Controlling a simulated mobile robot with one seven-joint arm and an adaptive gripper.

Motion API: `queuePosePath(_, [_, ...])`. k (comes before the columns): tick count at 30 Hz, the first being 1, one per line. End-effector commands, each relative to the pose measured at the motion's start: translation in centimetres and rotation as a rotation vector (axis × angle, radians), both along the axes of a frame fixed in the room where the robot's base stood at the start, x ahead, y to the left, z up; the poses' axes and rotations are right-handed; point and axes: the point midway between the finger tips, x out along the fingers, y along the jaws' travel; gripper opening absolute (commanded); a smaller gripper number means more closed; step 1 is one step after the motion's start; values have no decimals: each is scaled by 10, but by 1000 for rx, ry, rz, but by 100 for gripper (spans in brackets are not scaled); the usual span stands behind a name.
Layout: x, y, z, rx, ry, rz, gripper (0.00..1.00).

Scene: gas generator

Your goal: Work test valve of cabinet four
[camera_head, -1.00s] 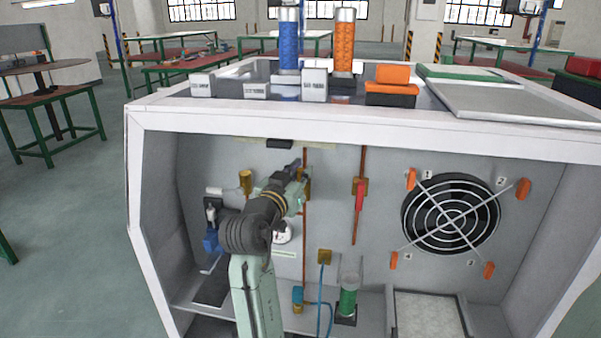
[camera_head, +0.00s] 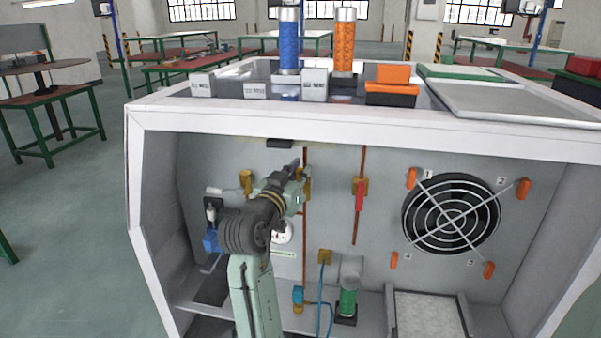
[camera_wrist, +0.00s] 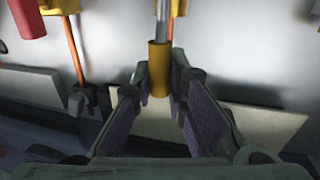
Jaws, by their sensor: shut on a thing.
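My gripper (camera_head: 298,178) is inside the open white cabinet, at the back panel, by a brass fitting (camera_head: 306,188) on a copper pipe. In the wrist view my gripper (camera_wrist: 160,82) has its two dark fingers on either side of a brass cylinder (camera_wrist: 158,60) with a grey rod, and is shut on it. In the head view the gripped part is mostly hidden by my gripper. A brass valve with a red handle (camera_head: 360,196) hangs on the pipe to the right. The red handle also shows at the wrist view's upper left (camera_wrist: 25,18). I see no label reading cabinet four.
Another brass fitting (camera_head: 246,181) is left of my gripper. A round gauge (camera_head: 283,232) is partly behind my arm. A fan (camera_head: 450,214) with orange clips is right. A green-filled cylinder (camera_head: 347,302) and a blue hose (camera_head: 321,285) are below. The cabinet's side walls and top edge (camera_head: 360,118) enclose the space.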

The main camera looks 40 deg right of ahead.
Motion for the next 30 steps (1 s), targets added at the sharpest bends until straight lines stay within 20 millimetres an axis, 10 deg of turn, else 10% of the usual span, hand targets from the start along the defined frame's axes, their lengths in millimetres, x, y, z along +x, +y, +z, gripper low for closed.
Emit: queuePosePath(30, [43,37,-29,-555,652,0,0])
